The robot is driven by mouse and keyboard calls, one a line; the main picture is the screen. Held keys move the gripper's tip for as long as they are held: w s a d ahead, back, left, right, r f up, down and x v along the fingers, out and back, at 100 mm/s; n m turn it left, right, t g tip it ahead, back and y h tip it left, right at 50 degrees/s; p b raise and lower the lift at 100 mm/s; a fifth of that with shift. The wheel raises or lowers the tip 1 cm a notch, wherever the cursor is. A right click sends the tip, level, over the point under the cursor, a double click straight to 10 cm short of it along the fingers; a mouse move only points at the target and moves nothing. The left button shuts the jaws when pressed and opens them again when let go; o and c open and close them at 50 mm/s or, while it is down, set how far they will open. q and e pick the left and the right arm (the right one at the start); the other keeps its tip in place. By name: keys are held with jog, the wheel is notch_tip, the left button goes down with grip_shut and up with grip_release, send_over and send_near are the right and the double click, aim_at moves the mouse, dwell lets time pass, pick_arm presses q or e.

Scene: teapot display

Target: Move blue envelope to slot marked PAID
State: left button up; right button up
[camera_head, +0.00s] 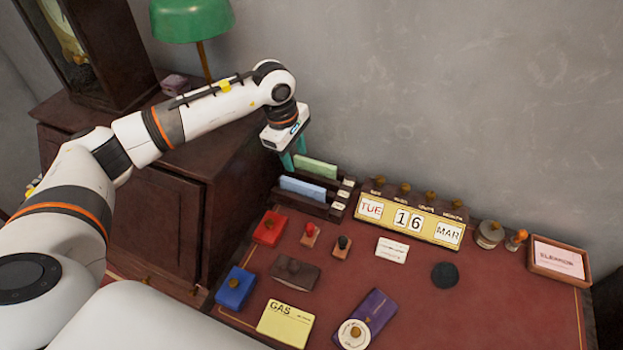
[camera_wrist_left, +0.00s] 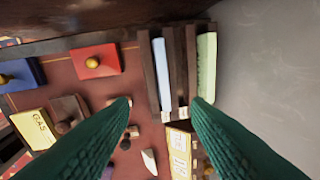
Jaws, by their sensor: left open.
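The blue envelope (camera_head: 303,188) stands in the front part of a dark wooden rack (camera_head: 320,207) at the back left of the desk. It also shows in the left wrist view (camera_wrist_left: 162,75), between the rack's dividers. A green envelope (camera_head: 317,167) stands in a slot farther back. The rack's small white labels are too small to read, so I cannot tell which slot is marked PAID. My left gripper (camera_head: 294,155) is open and empty above the rack, with its teal fingers pointing down. In the wrist view its fingertips spread apart, with the blue envelope between and beyond them.
A yellow date calendar (camera_head: 409,219) stands just right of the rack. A dark cabinet (camera_head: 185,170) with a green lamp (camera_head: 191,20) is at the left. Stamps, a red box (camera_head: 269,229), a blue box (camera_head: 235,288) and a GAS card (camera_head: 285,323) lie in front.

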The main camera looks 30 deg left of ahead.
aim_at(302, 184)
pick_arm(q)
jog(key=f, duration=0.2)
jog(key=f+p, duration=0.1)
jog(key=f, duration=0.3)
jog(key=shift+w+d+f+p, duration=0.1)
jog(key=shift+w+d+p, duration=0.2)
jog(key=shift+d+p, duration=0.1)
jog(key=f+p, duration=0.1)
jog(key=f, duration=0.1)
jog(key=w+f, duration=0.1)
jog(key=f, duration=0.1)
jog(key=shift+w+a+f+p, duration=0.2)
jog(key=shift+f+p, duration=0.1)
jog(key=shift+p, duration=0.1)
jog(key=shift+f, duration=0.4)
pick_arm(e)
jog(key=r, duration=0.3)
jog(key=shift+s+r, duration=0.35)
jog(key=shift+s, duration=0.05)
pick_arm(q)
jog(key=shift+c, duration=0.4)
jog(key=shift+r, duration=0.1)
grip_shut()
pick_arm(e)
jog(key=shift+s, duration=0.15)
